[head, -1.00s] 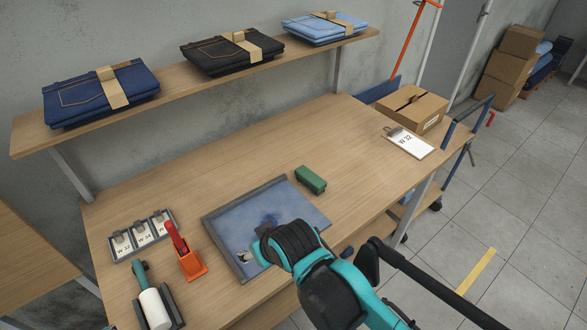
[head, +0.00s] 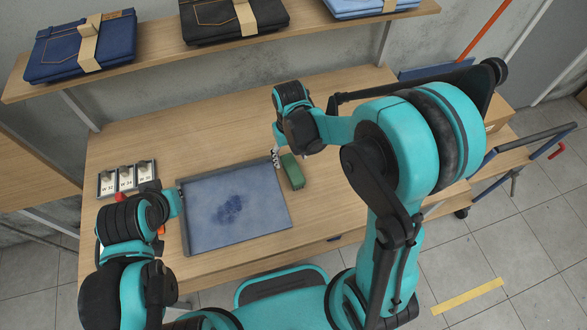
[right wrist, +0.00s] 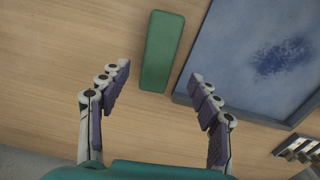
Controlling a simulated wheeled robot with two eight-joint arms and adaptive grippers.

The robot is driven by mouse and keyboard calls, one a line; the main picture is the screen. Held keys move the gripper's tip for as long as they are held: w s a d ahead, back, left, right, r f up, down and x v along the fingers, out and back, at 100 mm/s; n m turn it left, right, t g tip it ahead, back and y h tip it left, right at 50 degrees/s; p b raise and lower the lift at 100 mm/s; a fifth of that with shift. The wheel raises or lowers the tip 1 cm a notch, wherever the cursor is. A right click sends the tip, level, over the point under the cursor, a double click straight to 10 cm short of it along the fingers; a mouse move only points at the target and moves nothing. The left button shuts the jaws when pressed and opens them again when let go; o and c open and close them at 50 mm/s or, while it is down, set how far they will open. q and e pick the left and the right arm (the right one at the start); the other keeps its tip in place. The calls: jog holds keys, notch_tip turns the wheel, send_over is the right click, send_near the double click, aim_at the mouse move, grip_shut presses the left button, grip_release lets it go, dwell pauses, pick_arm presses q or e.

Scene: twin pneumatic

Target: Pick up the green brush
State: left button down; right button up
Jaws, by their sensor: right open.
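The green brush (head: 293,172) lies on the wooden table just right of the blue-grey tray (head: 205,243). In the right wrist view the brush (right wrist: 162,45) is a long green block beside the tray's edge. My right gripper (head: 277,158) is at the brush's far left end in the head view. In the right wrist view its fingers (right wrist: 159,76) are spread, with the brush's near end between and just ahead of the tips; nothing is gripped. My left gripper (head: 168,204) is by the tray's left edge, its fingers hidden.
A dark smudge marks the blue surface in the tray. Folded jeans (head: 82,47) lie on the shelf above. The table behind the tray is clear.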

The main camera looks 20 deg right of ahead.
aim_at(293, 168)
jog(key=f, duration=0.2)
jog(key=f+b, duration=0.1)
jog(key=f, duration=0.1)
jog(key=f+b, duration=0.1)
jog(key=f, duration=0.1)
jog(key=shift+s+d, duration=0.25)
jog(key=shift+s, duration=0.1)
jog(key=shift+f, duration=0.35)
jog(key=c, duration=1.3)
